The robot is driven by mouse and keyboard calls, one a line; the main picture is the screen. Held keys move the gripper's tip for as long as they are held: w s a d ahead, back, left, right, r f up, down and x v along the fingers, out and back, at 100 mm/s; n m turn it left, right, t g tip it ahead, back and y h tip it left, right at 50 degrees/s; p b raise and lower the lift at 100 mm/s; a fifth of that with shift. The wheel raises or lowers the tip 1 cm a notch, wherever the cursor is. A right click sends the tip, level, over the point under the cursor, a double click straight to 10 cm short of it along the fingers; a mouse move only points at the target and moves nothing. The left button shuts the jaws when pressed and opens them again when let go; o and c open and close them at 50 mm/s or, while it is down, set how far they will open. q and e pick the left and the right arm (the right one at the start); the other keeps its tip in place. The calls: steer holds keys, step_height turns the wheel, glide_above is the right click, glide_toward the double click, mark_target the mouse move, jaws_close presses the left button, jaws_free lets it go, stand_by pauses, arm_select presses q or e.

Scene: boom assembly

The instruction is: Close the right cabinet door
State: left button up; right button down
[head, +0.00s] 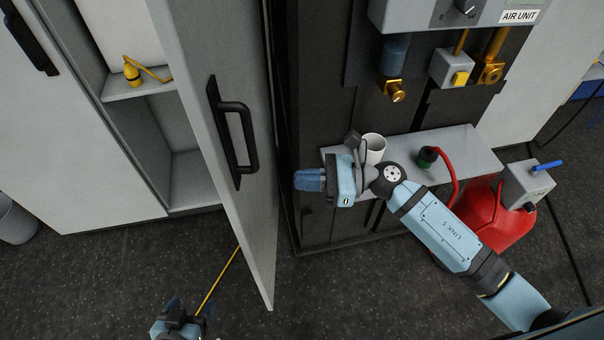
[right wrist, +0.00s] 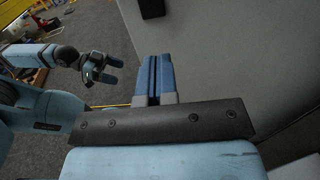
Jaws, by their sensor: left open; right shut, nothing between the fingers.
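The right cabinet door (head: 205,80) stands wide open, swung out toward me. Its black handle (head: 236,140) is on the face turned to the right. My right gripper (head: 300,180) is shut and empty, to the right of the door on the handle side, apart from the handle. In the right wrist view its closed fingers (right wrist: 154,62) point along a grey panel (right wrist: 220,60) that looks like the door, with a gap beside it. My left gripper (head: 187,307) is open and low, left of the door's lower corner. It also shows in the right wrist view (right wrist: 110,68).
The open cabinet interior shows a shelf (head: 125,92) with a yellow object (head: 132,74). A dark cabinet with a grey ledge (head: 460,150), a white cup (head: 374,146) and a red can (head: 490,225) stand right. A yellow cord (head: 218,280) lies near the door's bottom.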

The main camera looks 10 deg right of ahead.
mark_target(238, 179)
steer(key=p+x, duration=0.2)
steer(key=x, duration=0.7)
steer(key=shift+w+a+r, duration=0.1)
steer(key=shift+w+a, duration=0.05)
steer(key=shift+a, duration=0.2)
steer(key=shift+w+a, duration=0.1)
steer(key=shift+a, duration=0.4)
steer(key=shift+a+p, duration=0.1)
steer(key=shift+p, duration=0.2)
